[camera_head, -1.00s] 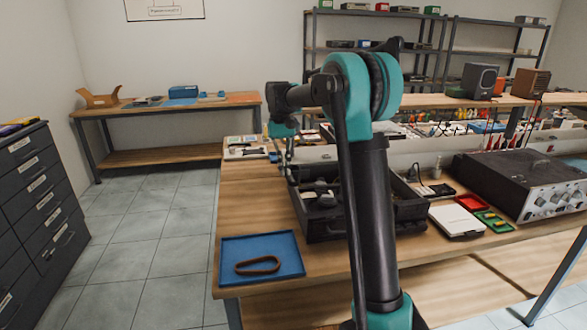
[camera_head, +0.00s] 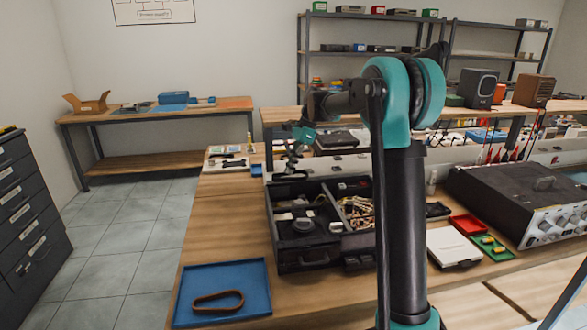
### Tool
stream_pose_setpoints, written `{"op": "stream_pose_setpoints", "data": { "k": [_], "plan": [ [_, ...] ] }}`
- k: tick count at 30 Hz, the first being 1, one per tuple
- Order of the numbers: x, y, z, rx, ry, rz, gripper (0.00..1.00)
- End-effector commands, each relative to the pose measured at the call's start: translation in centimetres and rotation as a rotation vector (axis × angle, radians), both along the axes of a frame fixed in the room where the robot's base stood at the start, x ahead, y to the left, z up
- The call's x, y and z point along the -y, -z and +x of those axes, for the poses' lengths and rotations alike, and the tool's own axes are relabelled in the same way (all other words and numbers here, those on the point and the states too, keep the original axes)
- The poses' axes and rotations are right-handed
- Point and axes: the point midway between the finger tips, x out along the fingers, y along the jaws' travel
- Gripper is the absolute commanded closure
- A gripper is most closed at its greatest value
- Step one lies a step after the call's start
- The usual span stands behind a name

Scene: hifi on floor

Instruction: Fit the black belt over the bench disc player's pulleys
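The disc player (camera_head: 304,262) is an open black box on the bench, with a round dark part inside and wiring at its right. Its pulleys are too small to make out. A loop-shaped belt (camera_head: 217,296), dark brown in this light, lies in the blue tray (camera_head: 250,273) at the bench's front left. My gripper (camera_head: 291,170) points down near the player's back left corner, well behind the belt. A small dark shape shows just below its fingers. I cannot tell whether it is held, or whether the fingers are open.
A white box (camera_head: 453,247), a red tray (camera_head: 468,224) and a green tray (camera_head: 491,246) lie right of the player. A large amplifier-like unit (camera_head: 520,205) stands farther right. Bare wood lies between the blue tray and player. My arm hides part of the bench.

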Motion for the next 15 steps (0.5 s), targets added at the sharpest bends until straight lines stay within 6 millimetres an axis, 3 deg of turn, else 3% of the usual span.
{"op": "stream_pose_setpoints", "data": {
  "k": [15],
  "plan": [
    [0.0,3.5,0.1,0.000,0.008,-0.001,1.00]
  ]
}}
